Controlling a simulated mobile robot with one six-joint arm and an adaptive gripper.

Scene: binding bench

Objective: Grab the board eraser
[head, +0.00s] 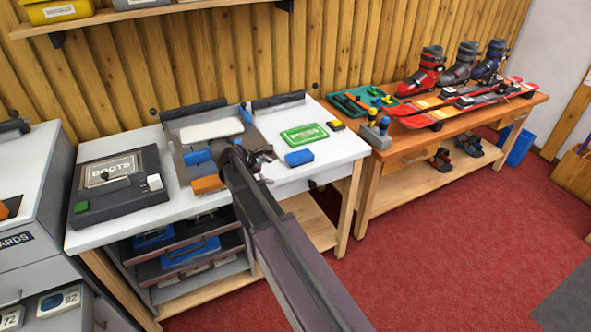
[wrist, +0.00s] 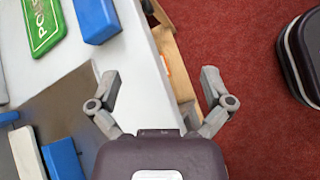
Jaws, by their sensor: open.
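A small blue block (head: 299,157), which looks like the board eraser, lies on the white bench top near its front edge. It also shows at the upper left of the wrist view (wrist: 97,20). My gripper (head: 269,165) is open and empty. In the wrist view its fingers (wrist: 160,78) are spread over the bench's front edge, apart from the block, which lies beyond the left finger. Nothing covers the block in the head view.
A green card (head: 304,134) lies behind the block. A grey fixture (head: 190,163) with an orange block (head: 209,184) stands left of my gripper. A dark BOOTS board (head: 120,187) lies farther left. A wooden bench (head: 420,152) with skis and boots stands right.

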